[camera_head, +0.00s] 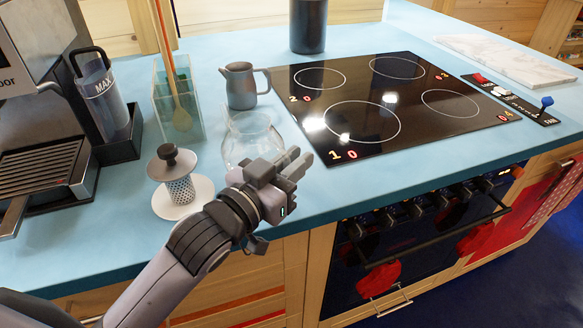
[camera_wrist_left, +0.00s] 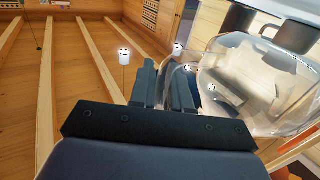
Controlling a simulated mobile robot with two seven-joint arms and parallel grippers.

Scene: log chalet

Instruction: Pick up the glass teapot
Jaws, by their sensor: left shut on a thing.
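The clear glass teapot (camera_head: 250,137) is upright at the blue counter's front edge, left of the hob, its lower part partly hidden by my gripper. My left gripper (camera_head: 291,168) is in front of it, shut on the glass teapot. In the left wrist view the dark fingers (camera_wrist_left: 165,88) are closed at the glass handle side, with the teapot's body (camera_wrist_left: 255,92) to the right. I cannot tell whether the teapot's base touches the counter. My right gripper is not in view.
A lid with strainer (camera_head: 179,182) stands on a white saucer (camera_head: 196,205) to the left. A grey jug (camera_head: 241,88) stands behind the teapot. A glass utensil holder (camera_head: 165,108) and coffee machine (camera_head: 38,90) stand left; a black glass hob (camera_head: 420,125) lies right.

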